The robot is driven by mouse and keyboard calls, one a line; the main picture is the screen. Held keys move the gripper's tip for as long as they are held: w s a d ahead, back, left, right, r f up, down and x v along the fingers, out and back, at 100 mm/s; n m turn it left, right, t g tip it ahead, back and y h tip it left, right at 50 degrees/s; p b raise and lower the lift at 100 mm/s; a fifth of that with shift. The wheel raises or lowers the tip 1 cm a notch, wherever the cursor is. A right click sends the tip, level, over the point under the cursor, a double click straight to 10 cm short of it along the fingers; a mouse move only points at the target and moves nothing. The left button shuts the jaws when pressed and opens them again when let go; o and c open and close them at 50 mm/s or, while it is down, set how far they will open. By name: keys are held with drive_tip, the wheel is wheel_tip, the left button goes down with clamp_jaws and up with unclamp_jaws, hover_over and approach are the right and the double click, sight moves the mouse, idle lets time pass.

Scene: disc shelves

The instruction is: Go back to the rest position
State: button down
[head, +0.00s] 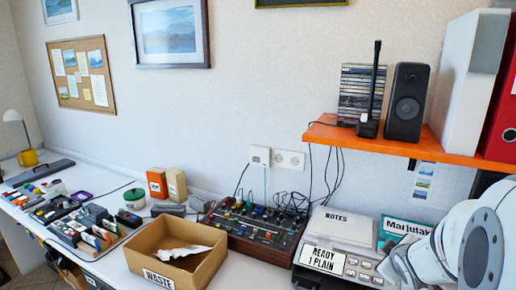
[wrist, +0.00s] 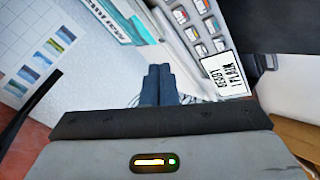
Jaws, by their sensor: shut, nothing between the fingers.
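My gripper (wrist: 158,76) shows in the wrist view as two dark fingers pressed together, with nothing between them. In the head view my white arm fills the lower right corner, and its grey gripper end (head: 393,268) is beside the printer-like machine (head: 338,228) labelled "READY 1 PLAIN". The machine's button panel (wrist: 197,22) and its label (wrist: 227,72) also show in the wrist view, close to the fingers. I cannot tell whether the gripper touches anything.
An orange shelf (head: 385,143) holds a disc stack (head: 358,92), a black speaker (head: 407,102) and binders above my arm. A mixer (head: 256,230) with cables and an open "WASTE" box (head: 160,262) stand to the left. A teal book (head: 404,227) lies behind my gripper.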

drive_tip(key=s+a+r+m+g+y, duration=0.2)
drive_tip(key=s+a+m+g, duration=0.5)
drive_tip(key=s+a, duration=1.1)
drive_tip(key=shift+s+a+r+y+p, duration=0.25)
drive_tip(key=shift+a+r+y+p, duration=0.05)
drive_tip(key=shift+a+y, duration=0.45)
idle(0.4)
